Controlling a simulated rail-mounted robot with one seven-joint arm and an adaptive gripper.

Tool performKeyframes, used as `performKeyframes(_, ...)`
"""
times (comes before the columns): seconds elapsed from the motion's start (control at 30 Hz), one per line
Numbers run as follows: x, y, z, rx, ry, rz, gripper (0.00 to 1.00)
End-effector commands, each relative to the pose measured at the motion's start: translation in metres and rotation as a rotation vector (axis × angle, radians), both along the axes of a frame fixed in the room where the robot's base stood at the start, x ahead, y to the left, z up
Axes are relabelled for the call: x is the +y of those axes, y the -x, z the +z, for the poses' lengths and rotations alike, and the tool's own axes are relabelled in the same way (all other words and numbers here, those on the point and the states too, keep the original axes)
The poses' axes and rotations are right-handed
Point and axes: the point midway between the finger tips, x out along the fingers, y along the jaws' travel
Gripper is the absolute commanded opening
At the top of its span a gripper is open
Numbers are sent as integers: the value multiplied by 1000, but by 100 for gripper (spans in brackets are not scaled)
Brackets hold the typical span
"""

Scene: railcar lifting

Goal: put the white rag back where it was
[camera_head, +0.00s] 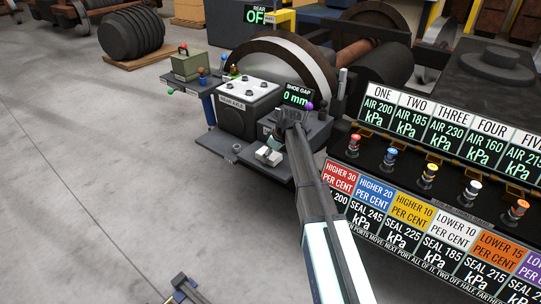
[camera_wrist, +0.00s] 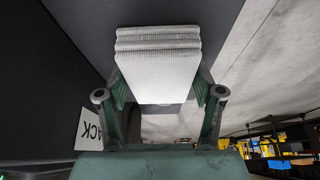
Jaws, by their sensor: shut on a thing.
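The white rag (camera_wrist: 158,66) is a folded, ribbed stack of cloth in the wrist view. My gripper (camera_wrist: 160,92) has its two green fingers closed on the rag's left and right sides. A dark surface lies behind the rag in the wrist view. I cannot tell whether the rag touches it.
The shoe gap display (camera_head: 297,97) reads 0 mm beside my gripper. The label panel (camera_head: 440,200) with several coloured knobs is at right. The floor at left is open.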

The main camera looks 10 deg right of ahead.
Motion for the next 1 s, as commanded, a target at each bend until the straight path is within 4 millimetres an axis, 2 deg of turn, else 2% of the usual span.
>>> performKeyframes(0.07, 0, 0, -2, 0, 0, 0, 29)
performKeyframes(0.1, 0, 0, -3, 0, 0, 0, 70)
performKeyframes(0.17, 0, 0, -2, 0, 0, 0, 91)
performKeyframes(0.5, 0, 0, -2, 0, 0, 0, 92)
performKeyframes(0.63, -1, 1, 5, -1, 1, 0, 92)
performKeyframes(0.77, -5, 6, 21, -3, 0, -1, 92)
performKeyframes(1.0, -17, 20, 63, -1, 0, 0, 92)
